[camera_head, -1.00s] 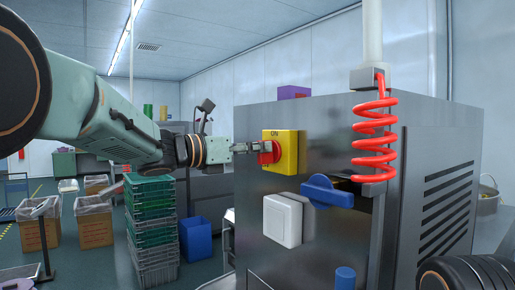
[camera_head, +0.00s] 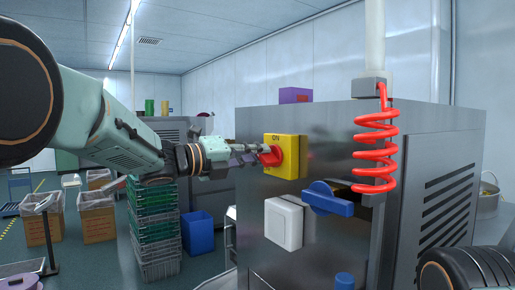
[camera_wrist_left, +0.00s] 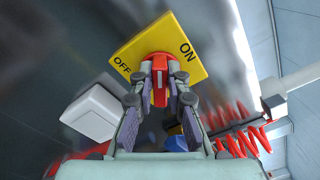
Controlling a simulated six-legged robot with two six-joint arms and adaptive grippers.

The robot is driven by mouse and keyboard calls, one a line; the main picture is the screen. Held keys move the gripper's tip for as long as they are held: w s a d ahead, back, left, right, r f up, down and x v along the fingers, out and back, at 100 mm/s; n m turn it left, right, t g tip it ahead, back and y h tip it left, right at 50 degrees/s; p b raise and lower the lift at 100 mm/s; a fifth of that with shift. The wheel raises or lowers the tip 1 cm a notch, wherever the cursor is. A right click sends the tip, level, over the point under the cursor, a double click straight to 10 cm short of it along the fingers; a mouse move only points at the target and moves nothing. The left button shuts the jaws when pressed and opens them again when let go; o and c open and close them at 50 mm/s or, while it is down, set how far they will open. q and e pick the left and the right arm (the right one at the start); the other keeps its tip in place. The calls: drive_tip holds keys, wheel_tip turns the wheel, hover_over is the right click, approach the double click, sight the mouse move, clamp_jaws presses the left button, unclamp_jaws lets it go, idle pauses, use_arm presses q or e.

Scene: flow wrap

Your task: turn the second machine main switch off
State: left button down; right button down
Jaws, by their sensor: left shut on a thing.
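The main switch is a yellow plate (camera_head: 289,152) with a red knob (camera_head: 270,157) on the grey machine's front, with ON printed at its top. My left gripper (camera_head: 262,152) reaches it from the left and is shut on the red knob. In the left wrist view the knob (camera_wrist_left: 160,82) sits between my two fingertips (camera_wrist_left: 160,90), its bar in line between them. There the yellow plate (camera_wrist_left: 187,42) looks tilted, with OFF on its left and ON on its upper right. The knob points at neither word exactly. My right gripper is not in view.
A white switch (camera_head: 283,223) and a blue handle (camera_head: 331,199) sit just below the yellow plate. A red coiled hose (camera_head: 375,150) hangs to the right. Stacked green crates (camera_head: 153,213) and a blue bin (camera_head: 197,232) stand on the floor at left.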

use_arm(q)
drive_tip(key=shift+w+a+f+n+p, duration=0.1)
drive_tip(key=shift+n+p, duration=0.85)
drive_tip(key=shift+n, duration=0.75)
drive_tip(key=shift+a+f+n+p, duration=0.1)
drive_tip(key=shift+n+p, duration=0.8)
drive_tip(key=shift+n, duration=0.8)
drive_tip(key=c, duration=1.7)
unclamp_jaws()
drive_tip(key=o, duration=0.4)
drive_tip(key=shift+a+f, duration=0.1)
drive_tip(key=shift+a, duration=0.05)
